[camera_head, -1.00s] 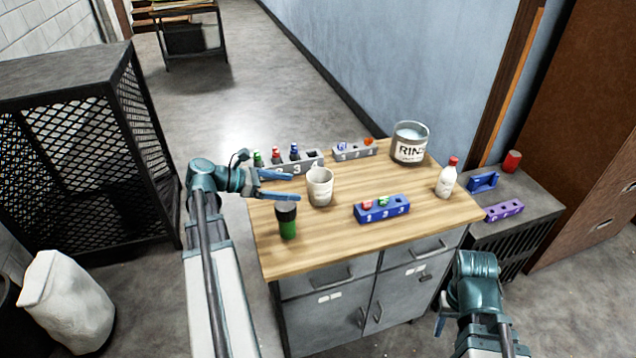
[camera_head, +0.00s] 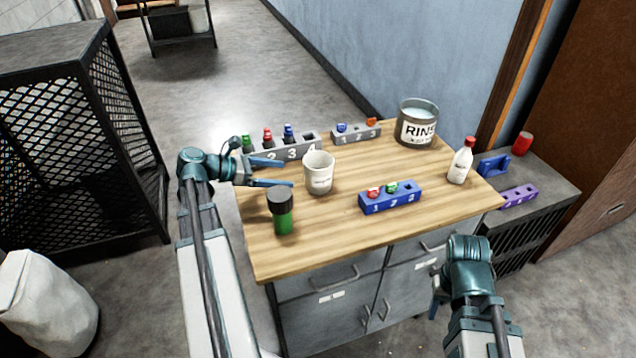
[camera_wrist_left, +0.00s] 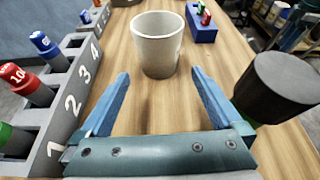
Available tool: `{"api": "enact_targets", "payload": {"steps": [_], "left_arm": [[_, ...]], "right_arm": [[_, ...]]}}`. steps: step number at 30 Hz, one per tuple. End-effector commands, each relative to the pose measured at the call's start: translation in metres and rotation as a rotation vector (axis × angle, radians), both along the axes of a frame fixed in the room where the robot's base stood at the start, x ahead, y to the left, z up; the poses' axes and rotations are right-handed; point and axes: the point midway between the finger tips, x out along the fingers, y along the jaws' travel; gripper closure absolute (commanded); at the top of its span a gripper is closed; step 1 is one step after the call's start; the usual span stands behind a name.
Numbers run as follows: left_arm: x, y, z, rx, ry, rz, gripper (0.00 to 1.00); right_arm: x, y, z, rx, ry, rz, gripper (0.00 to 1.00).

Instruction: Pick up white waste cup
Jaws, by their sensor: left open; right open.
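The white waste cup (camera_head: 319,173) stands upright on the wooden tabletop. It also shows in the left wrist view (camera_wrist_left: 157,47), just beyond the fingertips and between their lines. My left gripper (camera_head: 292,173) is open and empty, with its fingers pointing at the cup from the left. In the left wrist view its two blue fingers (camera_wrist_left: 160,75) lie either side of a bare strip of wood, short of the cup. My right gripper (camera_head: 436,300) is low at the cabinet's right front, away from the cup; its fingers are mostly hidden.
A green bottle with a black cap (camera_head: 282,212) stands close to the left gripper's near side. A grey numbered rack (camera_head: 300,148) lies on its far side. A blue rack (camera_head: 390,200), a RINSE tin (camera_head: 417,128) and a white bottle (camera_head: 461,163) stand to the right.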

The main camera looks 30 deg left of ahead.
Motion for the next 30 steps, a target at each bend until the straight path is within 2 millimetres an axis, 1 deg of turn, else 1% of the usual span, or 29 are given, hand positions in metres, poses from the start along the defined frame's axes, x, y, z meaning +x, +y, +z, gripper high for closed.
{"api": "enact_targets", "payload": {"steps": [1, 3, 11, 14, 18, 24, 30], "left_arm": [[0.0, 0.0, -0.01, 0.0, 0.0, 0.0, 0.0], [0.0, 0.0, -0.015, 0.0, 0.0, 0.0, 0.0], [0.003, -0.003, -0.017, 0.0, 0.0, -0.001, 0.0], [0.012, -0.011, -0.024, 0.0, 0.0, -0.002, 0.0], [0.031, -0.029, -0.035, 0.0, 0.0, -0.004, 0.0], [0.052, -0.047, -0.045, 0.001, -0.001, -0.003, 0.0], [0.06, -0.053, -0.047, 0.0, 0.0, 0.0, 0.0]], "right_arm": [[0.0, 0.0, -0.01, 0.0, 0.0, 0.0, 0.5], [0.0, 0.0, -0.015, 0.0, 0.0, 0.0, 0.5], [0.0, 0.0, -0.017, 0.0, 0.0, 0.0, 0.5], [0.0, 0.0, -0.024, 0.0, 0.0, 0.0, 0.5], [0.0, 0.0, -0.035, 0.0, 0.0, 0.0, 0.5], [0.0, 0.0, -0.045, 0.0, 0.0, 0.0, 0.5], [0.0, 0.0, -0.047, 0.0, 0.0, 0.0, 0.5]]}}
